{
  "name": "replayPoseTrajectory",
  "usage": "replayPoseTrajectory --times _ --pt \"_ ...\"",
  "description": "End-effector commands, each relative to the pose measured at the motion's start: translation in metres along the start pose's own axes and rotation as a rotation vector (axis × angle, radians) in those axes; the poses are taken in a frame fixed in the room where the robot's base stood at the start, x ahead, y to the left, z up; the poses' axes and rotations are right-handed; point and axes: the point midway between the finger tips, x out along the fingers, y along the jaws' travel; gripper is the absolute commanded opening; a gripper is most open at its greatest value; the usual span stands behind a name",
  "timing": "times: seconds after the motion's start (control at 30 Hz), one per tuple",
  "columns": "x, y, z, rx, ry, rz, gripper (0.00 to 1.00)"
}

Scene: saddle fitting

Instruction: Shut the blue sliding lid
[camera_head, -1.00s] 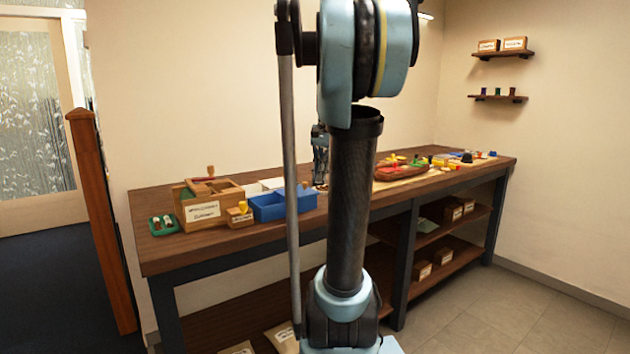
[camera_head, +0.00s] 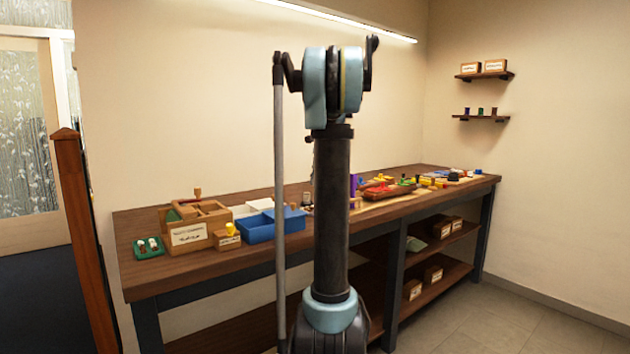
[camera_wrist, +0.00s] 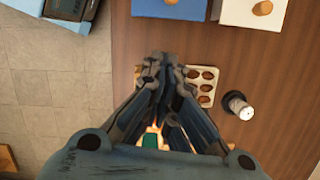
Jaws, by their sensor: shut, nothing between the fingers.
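The blue box (camera_head: 262,230) stands on the workbench, left of my column in the head view. Its open top shows a hollow inside; how far its sliding lid stands out is hard to tell, as my thin pole crosses in front of it. In the wrist view a blue block (camera_wrist: 172,10) with a tan round knob is cut off by the top edge; I cannot tell if it is the lid or the box. My gripper (camera_wrist: 160,62) is shut and empty above the bench, below and apart from that blue block in the picture. In the head view my column hides it.
A white block (camera_wrist: 240,12) with a tan knob sits beside the blue one. A beige tray (camera_wrist: 203,85) with brown pieces and a dark spool (camera_wrist: 237,105) lie near my fingers.

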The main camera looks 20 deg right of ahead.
Motion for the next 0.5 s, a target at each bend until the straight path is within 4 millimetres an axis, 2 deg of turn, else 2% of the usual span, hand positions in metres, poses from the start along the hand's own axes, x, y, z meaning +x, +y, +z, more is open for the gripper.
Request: replayPoseTrajectory --times 0.37,0.5 --pt "0.067 0.001 0.0 -0.001 0.0 0.0 0.0" --pt "0.073 0.001 0.02 -0.003 0.0 0.001 0.0"
